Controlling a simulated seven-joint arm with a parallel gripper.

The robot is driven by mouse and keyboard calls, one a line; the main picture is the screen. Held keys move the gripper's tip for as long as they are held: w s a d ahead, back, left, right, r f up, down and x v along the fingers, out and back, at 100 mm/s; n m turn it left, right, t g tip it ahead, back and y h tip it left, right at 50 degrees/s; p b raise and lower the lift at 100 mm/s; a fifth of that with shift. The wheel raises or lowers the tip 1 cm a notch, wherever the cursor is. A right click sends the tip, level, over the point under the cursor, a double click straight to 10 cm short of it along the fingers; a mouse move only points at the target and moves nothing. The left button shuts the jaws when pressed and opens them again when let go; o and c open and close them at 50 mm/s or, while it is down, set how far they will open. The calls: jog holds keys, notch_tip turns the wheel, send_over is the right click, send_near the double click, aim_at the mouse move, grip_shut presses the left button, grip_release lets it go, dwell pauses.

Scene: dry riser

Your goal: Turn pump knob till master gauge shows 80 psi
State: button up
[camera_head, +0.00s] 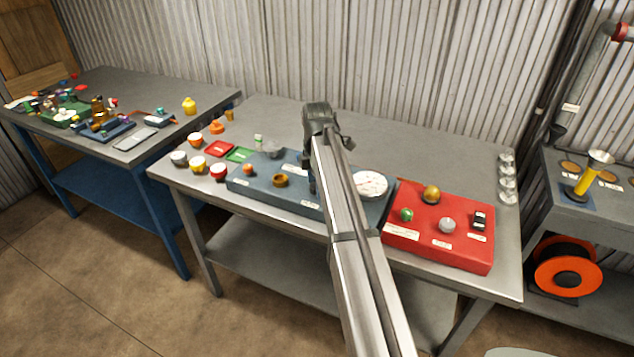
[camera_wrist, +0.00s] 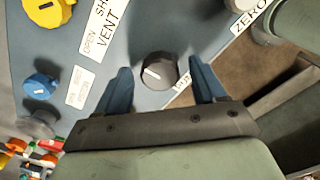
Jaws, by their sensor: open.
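My gripper (camera_head: 312,188) is over the blue-grey panel (camera_head: 240,184) on the middle bench, partly hidden behind my arm. In the wrist view my gripper (camera_wrist: 160,70) is open, with one blue finger on each side of a dark round knob (camera_wrist: 158,71) with a white pointer line. I cannot tell whether the fingers touch it. The small label beside the knob is partly covered by the right finger, so I cannot confirm that it is the pump knob. A white-faced gauge (camera_head: 370,184) sits at the panel's right end; its reading is too small to make out.
A yellow knob (camera_wrist: 47,10) by the VENT label and a blue knob (camera_wrist: 40,87) are also on the panel. A red box (camera_head: 420,238) with several knobs stands right of it. Several cups and jars stand left. The bench's back is mostly clear.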

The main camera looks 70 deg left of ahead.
jog(key=c, duration=1.1)
jog(key=shift+o, duration=0.2)
